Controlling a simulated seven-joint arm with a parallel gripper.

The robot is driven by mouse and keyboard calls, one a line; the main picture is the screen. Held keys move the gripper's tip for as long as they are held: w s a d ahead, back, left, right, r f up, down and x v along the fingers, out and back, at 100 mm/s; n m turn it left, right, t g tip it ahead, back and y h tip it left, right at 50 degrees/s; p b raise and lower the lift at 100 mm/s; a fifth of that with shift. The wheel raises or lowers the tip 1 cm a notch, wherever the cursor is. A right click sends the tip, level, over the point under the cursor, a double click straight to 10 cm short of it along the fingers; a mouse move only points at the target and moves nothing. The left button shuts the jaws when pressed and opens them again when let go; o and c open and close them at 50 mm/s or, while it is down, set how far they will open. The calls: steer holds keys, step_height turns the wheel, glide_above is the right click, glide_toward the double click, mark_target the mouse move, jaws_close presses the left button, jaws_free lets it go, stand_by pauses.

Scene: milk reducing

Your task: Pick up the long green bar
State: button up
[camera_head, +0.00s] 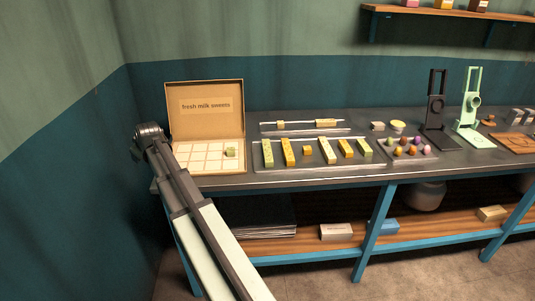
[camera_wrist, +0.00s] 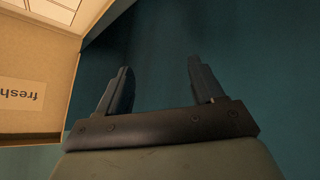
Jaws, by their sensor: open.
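In the head view a long green bar (camera_head: 267,152) stands at the left end of a row of bars on a metal tray (camera_head: 320,167). It is yellowish green, and other long bars beside it are yellow or pale. My gripper (camera_wrist: 160,66) is open and empty in the wrist view, with the dark blue wall behind its fingers. In the head view my arm reaches to the left end of the bench, left of the box and well apart from the green bar. The fingers cannot be made out there. The wrist view does not show the bar.
An open box marked "fresh milk sweets" (camera_head: 205,109) stands between my arm and the tray, with a small green piece (camera_head: 230,151) in its grid. Its lid (camera_wrist: 30,100) also shows in the wrist view. Behind the tray is a narrow rack (camera_head: 305,131); a sweets tray (camera_head: 408,154) and two presses stand right.

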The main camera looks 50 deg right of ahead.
steer(key=s+d+r+m, duration=0.2)
steer(key=s+d, duration=0.2)
steer(key=d, duration=0.5)
steer(key=m+g+h, duration=0.2)
steer(key=m+g, duration=0.4)
steer(key=m, duration=0.3)
glide_toward(267, 150)
steer(key=d+f, duration=0.2)
steer(key=f, duration=0.1)
steer(key=shift+w+d+f, duration=0.2)
steer(key=shift+w, duration=0.2)
steer(key=shift+a+x, duration=0.15)
steer(key=shift+x, duration=0.7)
steer(key=shift+a+x, duration=0.2)
steer(key=shift+x, duration=0.7)
steer(key=shift+a+x, duration=0.15)
steer(key=shift+x, duration=0.7)
steer(key=shift+f, duration=0.15)
steer(key=shift+c, duration=0.5)
jaws_close()
